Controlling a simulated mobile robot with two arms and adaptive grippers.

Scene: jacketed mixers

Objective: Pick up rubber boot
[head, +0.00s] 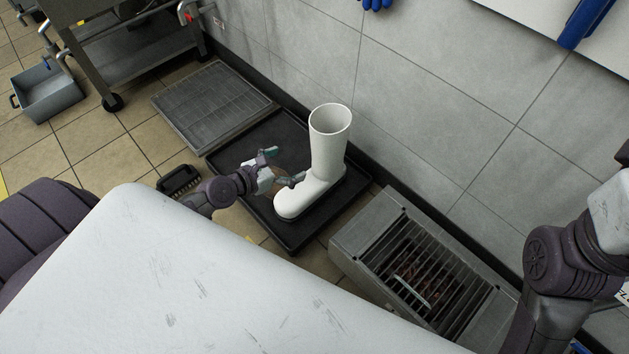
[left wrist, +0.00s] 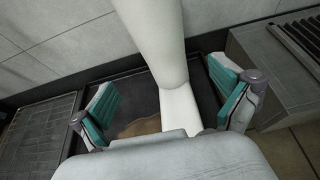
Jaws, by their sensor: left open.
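A white rubber boot (head: 326,160) stands upright in a black tray (head: 255,142) on the floor by the wall, its toe pointing to the lower left. My left gripper (head: 280,166) is open beside the boot's ankle and foot, on its left. In the left wrist view the boot (left wrist: 160,45) rises between the two teal-padded fingers of my left gripper (left wrist: 165,108), nearer the right finger. Both pads look apart from the boot. The heel is partly out of sight. On the right of the head view only my right arm shows; its gripper is out of frame.
A grated metal unit (head: 420,262) stands right of the tray, and a flat metal grate (head: 208,105) lies to its left. A black brush (head: 178,181) lies on the tiles. A grey wall (head: 440,85) rises close behind the boot. A brownish patch (left wrist: 138,128) marks the tray.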

